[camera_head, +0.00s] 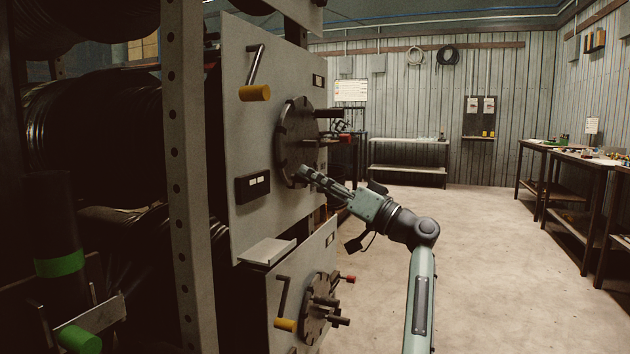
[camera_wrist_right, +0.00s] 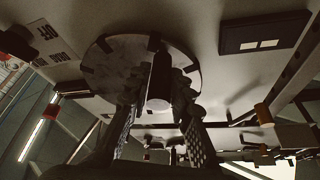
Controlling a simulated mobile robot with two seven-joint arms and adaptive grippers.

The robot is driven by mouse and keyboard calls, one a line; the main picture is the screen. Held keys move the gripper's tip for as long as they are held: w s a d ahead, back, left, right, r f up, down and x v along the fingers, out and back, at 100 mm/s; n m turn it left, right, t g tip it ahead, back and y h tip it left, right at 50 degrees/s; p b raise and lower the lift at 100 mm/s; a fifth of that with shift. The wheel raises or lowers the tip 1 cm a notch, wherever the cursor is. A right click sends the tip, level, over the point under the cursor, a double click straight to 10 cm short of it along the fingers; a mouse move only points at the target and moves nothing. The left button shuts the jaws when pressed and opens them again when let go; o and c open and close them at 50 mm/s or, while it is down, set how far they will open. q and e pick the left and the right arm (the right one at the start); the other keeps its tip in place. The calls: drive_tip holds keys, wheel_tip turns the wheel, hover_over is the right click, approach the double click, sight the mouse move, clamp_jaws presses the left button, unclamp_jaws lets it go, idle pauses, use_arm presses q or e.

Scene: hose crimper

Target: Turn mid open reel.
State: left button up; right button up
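The mid reel shows as a dark round disc (camera_head: 286,128) with pegs on a grey upright panel in the head view. My right gripper (camera_head: 303,174) reaches in from the right to the disc's lower edge. In the right wrist view the disc (camera_wrist_right: 108,62) fills the upper middle, and a cylindrical peg (camera_wrist_right: 160,82) stands out from it. The right gripper's ribbed fingers (camera_wrist_right: 158,95) lie close on both sides of this peg and appear shut on it. The peg is hidden behind the fingers in the head view. My left gripper is not in view.
A lower panel carries another pegged disc (camera_head: 318,307) and crank. A rack post (camera_head: 186,200) stands left. The floor right is clear.

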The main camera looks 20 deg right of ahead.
drive_tip(key=o, duration=0.3)
drive_tip(key=v, duration=1.2)
